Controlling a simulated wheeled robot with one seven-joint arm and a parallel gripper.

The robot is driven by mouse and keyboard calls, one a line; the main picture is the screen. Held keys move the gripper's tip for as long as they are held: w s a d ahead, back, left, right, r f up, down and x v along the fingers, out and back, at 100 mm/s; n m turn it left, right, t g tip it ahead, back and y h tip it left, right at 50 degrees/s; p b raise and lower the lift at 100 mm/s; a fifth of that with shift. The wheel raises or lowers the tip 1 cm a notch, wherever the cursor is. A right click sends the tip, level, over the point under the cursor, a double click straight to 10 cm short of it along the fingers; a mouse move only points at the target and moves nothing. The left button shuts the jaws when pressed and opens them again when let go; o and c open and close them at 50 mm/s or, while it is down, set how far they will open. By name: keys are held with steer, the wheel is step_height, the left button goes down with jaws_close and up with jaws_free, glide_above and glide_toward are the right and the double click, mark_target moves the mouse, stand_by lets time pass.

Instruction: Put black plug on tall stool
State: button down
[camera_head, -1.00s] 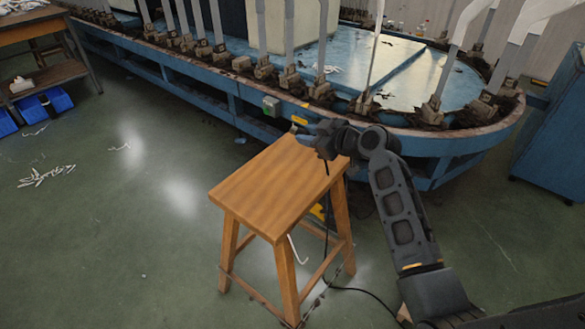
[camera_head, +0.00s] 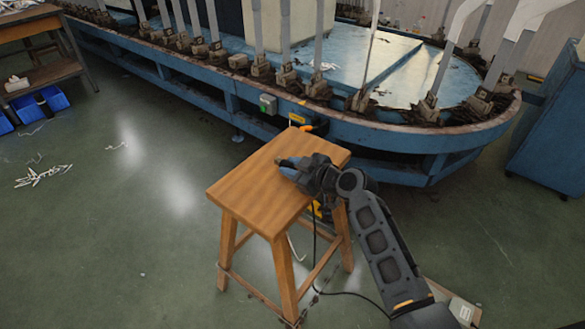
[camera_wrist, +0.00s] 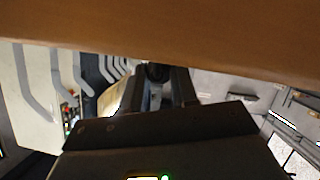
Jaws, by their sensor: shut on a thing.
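The tall stool (camera_head: 245,190) is wooden and stands on the floor in front of the blue machine. My gripper (camera_head: 283,164) is over the right part of its seat, low and close to the top. In the wrist view my gripper (camera_wrist: 160,85) is shut on the black plug (camera_wrist: 157,73), a small dark round shape between the fingers. The stool seat (camera_wrist: 160,35) fills the top of that view as a brown band. A black cord (camera_head: 314,245) hangs by the stool's right side to the floor. Whether the plug touches the seat cannot be told.
The long blue machine (camera_head: 345,128) with upright grey sock forms is behind the stool. A yellow and black unit (camera_head: 302,121) sits on its edge. A blue cabinet (camera_head: 550,135) stands at right.

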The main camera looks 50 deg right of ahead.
steer(key=shift+f, duration=0.3)
steer(key=shift+s+f+b, duration=0.1)
steer(key=shift+f+b, duration=0.25)
steer(key=shift+b, duration=0.1)
steer(key=shift+a+f+b, duration=0.1)
steer(key=shift+f+b, duration=0.3)
steer(key=shift+b, duration=0.05)
steer(key=c, duration=1.1)
jaws_free()
steer(key=shift+s+f, duration=0.1)
steer(key=shift+c, duration=0.2)
steer(key=shift+r+p, duration=0.7)
steer(key=shift+p, duration=0.25)
steer(key=d+v, duration=0.1)
steer(key=v, duration=1)
steer(key=shift+s+a+r+b, duration=0.3)
steer(key=shift+a+r+b, duration=0.1)
steer(key=shift+a+r, duration=0.1)
